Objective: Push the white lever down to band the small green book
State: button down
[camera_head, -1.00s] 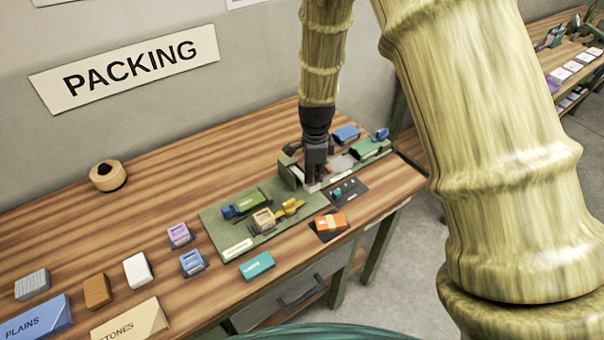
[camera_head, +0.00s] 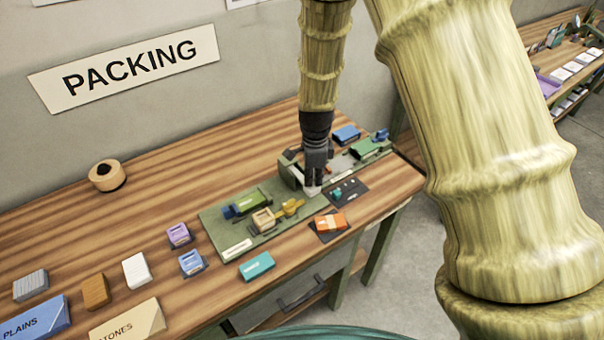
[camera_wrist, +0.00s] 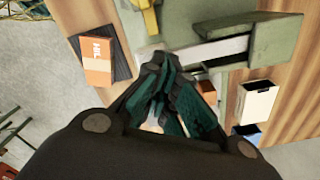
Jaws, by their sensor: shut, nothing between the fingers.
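The white lever shows in the wrist view (camera_wrist: 222,50) as a pale bar running from a green housing to a white end beside my fingertips. In the head view its white end (camera_head: 313,190) shows just below my gripper (camera_head: 318,172). My gripper is shut and empty, with its fingertips (camera_wrist: 163,62) at or very near the lever's end; contact is unclear. A green book (camera_head: 246,203) lies on the green board's left part. Another green block (camera_head: 366,148) lies at the right. Whether a book lies under the lever is hidden by my gripper.
An orange box (camera_head: 331,222) on a dark mat and a teal box (camera_head: 257,266) lie near the front edge. A yellow piece (camera_head: 289,209) and a tan block (camera_head: 263,220) are on the green board (camera_head: 237,247). The table's back left is mostly clear, except a wooden roll (camera_head: 108,176).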

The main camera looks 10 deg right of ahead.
aim_at(313, 185)
jog(key=shift+f+b, duration=0.6)
jog(key=shift+f, duration=0.95)
dwell(0.5)
jog(key=shift+r, duration=0.15)
dwell(0.3)
jog(key=shift+r+p, duration=3.6)
jog(key=shift+r, duration=0.8)
